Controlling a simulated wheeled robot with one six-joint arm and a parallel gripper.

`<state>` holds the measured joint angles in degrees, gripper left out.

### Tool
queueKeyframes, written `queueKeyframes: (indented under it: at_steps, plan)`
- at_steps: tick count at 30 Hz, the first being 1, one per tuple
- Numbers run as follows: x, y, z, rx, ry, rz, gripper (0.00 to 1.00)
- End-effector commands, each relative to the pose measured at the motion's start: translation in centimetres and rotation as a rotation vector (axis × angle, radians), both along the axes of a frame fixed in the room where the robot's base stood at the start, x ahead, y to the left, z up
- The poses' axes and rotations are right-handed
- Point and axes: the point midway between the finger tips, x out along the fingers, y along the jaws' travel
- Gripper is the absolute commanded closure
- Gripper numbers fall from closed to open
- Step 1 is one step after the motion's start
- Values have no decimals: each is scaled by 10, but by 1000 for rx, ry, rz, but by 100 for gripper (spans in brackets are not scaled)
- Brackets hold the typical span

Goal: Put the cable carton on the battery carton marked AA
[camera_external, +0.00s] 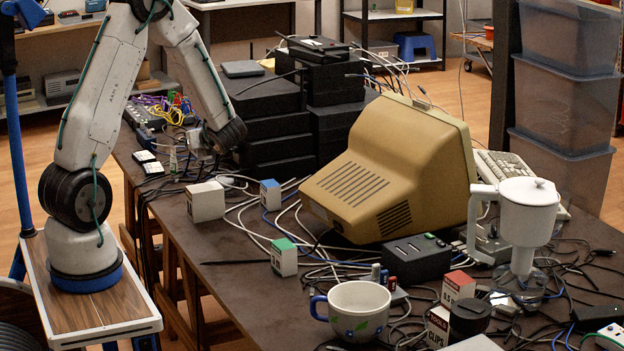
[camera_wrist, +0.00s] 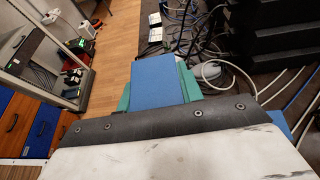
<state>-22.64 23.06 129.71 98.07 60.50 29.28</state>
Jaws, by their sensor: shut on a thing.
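My gripper (camera_external: 203,140) is over the left part of the table. In the wrist view, its green fingers (camera_wrist: 156,88) are shut on a carton with a blue face (camera_wrist: 159,80); no writing on it can be read. Other small cartons stand on the table in the outside view: a pale one (camera_external: 205,202) by the left edge, a blue-topped one (camera_external: 270,195) and a green-topped one (camera_external: 284,260).
Loose cables cover much of the table (camera_external: 215,262). A beige monitor (camera_external: 390,165) fills the middle, with stacked black boxes (camera_external: 272,125) behind to its left. A mug (camera_external: 358,308) and a white jug (camera_external: 525,215) stand in front. The front left tabletop is fairly clear.

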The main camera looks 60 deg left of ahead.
Motion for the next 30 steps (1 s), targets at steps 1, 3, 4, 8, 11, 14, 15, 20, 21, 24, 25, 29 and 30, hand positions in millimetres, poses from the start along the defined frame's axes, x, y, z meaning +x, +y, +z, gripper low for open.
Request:
queueKeyframes:
  at_steps: [1, 3, 4, 8, 11, 14, 15, 20, 21, 24, 25, 29, 30]
  plan:
    - [2, -1, -7, -2, 6, -15, 90]
    - [3, -1, -19, -2, 8, -26, 90]
    - [3, -2, -25, -3, 8, -26, 90]
    - [4, -2, -41, -2, 5, -26, 90]
    - [3, -2, -48, -2, 4, -25, 90]
    - [3, -2, -59, -2, 4, -26, 90]
    - [3, -2, -65, -2, 6, -26, 90]
    - [3, -2, -82, -2, 4, -24, 90]
    - [3, -2, -82, -1, 3, -25, 90]
    - [3, -2, -81, -1, 2, -25, 90]
    - [3, -2, -81, -1, 2, -25, 90]
    - [3, -2, -84, -2, 3, -25, 90]
    - [3, -2, -85, -2, 3, -25, 90]
